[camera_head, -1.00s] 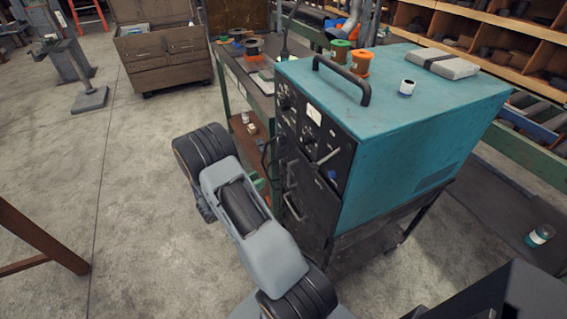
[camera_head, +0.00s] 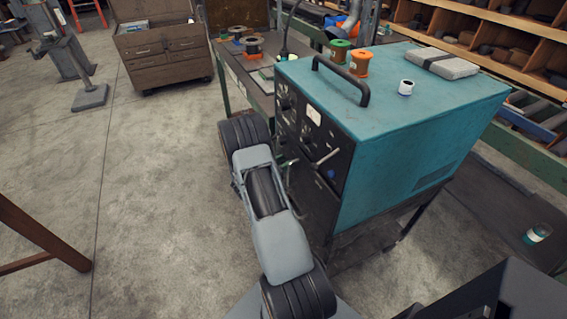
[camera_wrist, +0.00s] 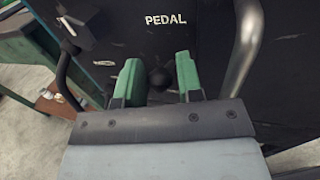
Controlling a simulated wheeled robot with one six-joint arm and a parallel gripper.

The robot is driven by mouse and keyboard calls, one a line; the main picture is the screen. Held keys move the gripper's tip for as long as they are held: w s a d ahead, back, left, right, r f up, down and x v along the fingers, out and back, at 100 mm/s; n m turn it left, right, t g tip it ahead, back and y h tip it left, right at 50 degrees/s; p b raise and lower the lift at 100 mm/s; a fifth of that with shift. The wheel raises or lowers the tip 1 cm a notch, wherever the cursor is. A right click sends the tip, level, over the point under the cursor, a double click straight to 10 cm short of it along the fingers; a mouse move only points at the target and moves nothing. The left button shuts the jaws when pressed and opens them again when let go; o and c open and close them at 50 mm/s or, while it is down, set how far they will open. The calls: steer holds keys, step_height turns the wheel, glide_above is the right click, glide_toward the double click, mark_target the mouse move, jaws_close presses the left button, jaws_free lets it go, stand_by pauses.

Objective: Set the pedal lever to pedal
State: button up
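The machine with the teal top (camera_head: 430,110) has a black front panel; a white "PEDAL" label (camera_wrist: 166,20) is on it in the wrist view. Below the label is a dark round knob (camera_wrist: 159,78), apparently the end of the pedal lever; its shaft cannot be made out. My gripper (camera_wrist: 158,63) is open, with one green finger on each side of the knob. A gap shows between the knob and each finger. In the head view my arm hides most of the gripper and the lever.
A pale switch (camera_wrist: 66,25) is at upper left. A workbench (camera_head: 262,75) with spools stands behind. Open floor (camera_head: 150,200) lies to the left.

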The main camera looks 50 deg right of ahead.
jaws_close()
steer(key=shift+d+r+y, duration=0.1)
steer(key=shift+r+y, duration=0.05)
steer(key=shift+y, duration=0.25)
jaws_free()
steer(key=w+a+r+b, duration=0.1)
steer(key=a, duration=1.2)
steer(key=shift+w+a, duration=0.2)
steer(key=shift+a, duration=0.2)
